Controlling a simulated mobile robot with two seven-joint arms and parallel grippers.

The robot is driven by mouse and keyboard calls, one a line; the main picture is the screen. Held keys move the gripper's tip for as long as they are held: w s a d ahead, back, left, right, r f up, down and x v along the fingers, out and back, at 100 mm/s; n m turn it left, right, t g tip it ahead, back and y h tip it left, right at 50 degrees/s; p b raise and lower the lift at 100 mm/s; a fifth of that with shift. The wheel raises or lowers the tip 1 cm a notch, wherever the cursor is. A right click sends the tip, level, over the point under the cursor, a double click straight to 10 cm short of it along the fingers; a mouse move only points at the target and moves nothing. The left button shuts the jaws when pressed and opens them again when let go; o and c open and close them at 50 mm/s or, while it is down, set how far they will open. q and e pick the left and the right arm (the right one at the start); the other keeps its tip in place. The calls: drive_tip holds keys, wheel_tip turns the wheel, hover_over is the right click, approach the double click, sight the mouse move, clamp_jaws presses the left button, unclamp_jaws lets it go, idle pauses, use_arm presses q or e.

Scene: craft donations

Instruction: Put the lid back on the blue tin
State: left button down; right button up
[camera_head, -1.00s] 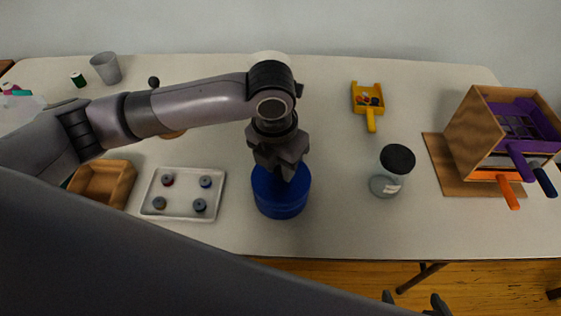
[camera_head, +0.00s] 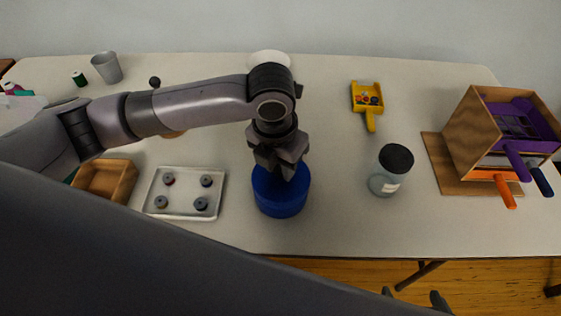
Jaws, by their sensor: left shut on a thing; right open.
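The blue tin (camera_head: 281,208) stands upright near the front middle of the table. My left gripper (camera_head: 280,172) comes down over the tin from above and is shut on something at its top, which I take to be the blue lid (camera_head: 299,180). The fingers hide much of the lid, and I cannot tell whether it sits flush on the tin or just above it. My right gripper (camera_head: 416,300) is open at the bottom edge, below the table's front edge, and only its fingertips show.
A white tray (camera_head: 221,190) with several spools and a wooden box (camera_head: 127,184) are left of the tin. A glass jar with black lid (camera_head: 384,184) stands right of it.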

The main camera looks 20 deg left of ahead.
use_arm(q)
drive_tip(key=p, duration=0.2)
drive_tip(key=shift+f+p, duration=0.2)
drive_tip(key=shift+p, duration=0.15)
idle(2.0)
idle(0.4)
drive_tip(key=shift+c, duration=1.6)
unclamp_jaws()
drive_tip(key=shift+r, duration=0.1)
wheel_tip(320, 180, up, 2)
drive_tip(key=p, duration=0.3)
drive_tip(key=shift+r, duration=0.25)
drive_tip(key=shift+r+p, duration=0.7)
drive_tip(key=shift+r, duration=1.5)
